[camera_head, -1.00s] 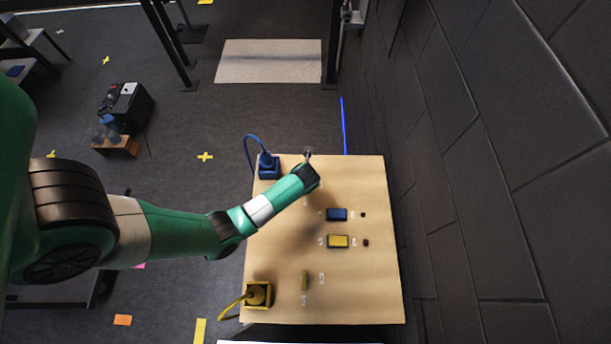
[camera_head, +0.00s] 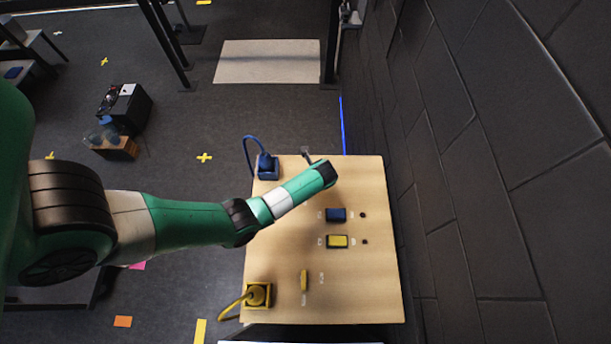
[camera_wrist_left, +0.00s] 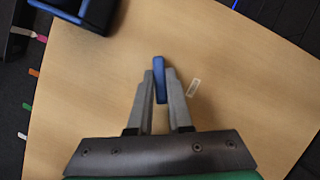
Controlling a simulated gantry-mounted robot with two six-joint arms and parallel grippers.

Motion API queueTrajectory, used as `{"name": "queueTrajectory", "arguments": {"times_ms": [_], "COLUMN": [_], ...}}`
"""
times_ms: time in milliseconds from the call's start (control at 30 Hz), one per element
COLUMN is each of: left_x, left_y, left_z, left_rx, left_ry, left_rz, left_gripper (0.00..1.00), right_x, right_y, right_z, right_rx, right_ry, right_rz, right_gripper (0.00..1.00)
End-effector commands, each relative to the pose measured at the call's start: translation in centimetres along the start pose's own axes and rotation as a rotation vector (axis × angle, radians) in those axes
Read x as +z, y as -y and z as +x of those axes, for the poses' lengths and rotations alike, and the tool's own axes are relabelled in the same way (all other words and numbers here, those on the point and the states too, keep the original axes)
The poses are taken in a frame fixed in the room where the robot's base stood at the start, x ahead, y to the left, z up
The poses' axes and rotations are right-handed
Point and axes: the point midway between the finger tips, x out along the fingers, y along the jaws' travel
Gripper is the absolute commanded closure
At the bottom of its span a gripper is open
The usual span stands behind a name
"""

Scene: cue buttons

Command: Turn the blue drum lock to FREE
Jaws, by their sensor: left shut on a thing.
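The blue drum lock shows in the left wrist view as a narrow blue bar (camera_wrist_left: 159,66) standing between my left gripper's fingers. My left gripper (camera_wrist_left: 160,84) is shut on this bar, with a grey finger on each side. A small pale label (camera_wrist_left: 195,88) lies on the table just right of the fingers; its text is too small to read. In the head view my left wrist covers the lock and the fingertips. My right gripper is in neither view.
The wooden table (camera_head: 365,290) also bears a blue plug in its socket (camera_head: 267,167), a blue button (camera_head: 336,215), a yellow button (camera_head: 337,241), a yellow bar (camera_head: 304,280) and a yellow plug in its socket (camera_head: 257,294). A dark wall (camera_head: 490,170) stands on the right.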

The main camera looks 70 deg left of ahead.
Motion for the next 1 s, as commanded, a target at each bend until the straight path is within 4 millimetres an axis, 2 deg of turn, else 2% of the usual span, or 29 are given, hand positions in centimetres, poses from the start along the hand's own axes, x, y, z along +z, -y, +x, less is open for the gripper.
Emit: {"name": "queueTrajectory", "arguments": {"times_ms": [667,1000], "left_x": [0.2,0.2], "left_y": [0.7,0.9], "left_z": [0.4,0.7], "left_rx": [0.245,0.349], "left_ry": [0.001,-0.001], "left_rz": [-0.593,-0.850], "left_gripper": [1.00,1.00], "right_x": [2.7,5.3], "right_y": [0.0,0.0], "right_z": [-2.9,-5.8], "right_rx": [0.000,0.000], "right_ry": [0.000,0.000], "right_rz": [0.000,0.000], "right_gripper": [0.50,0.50]}}
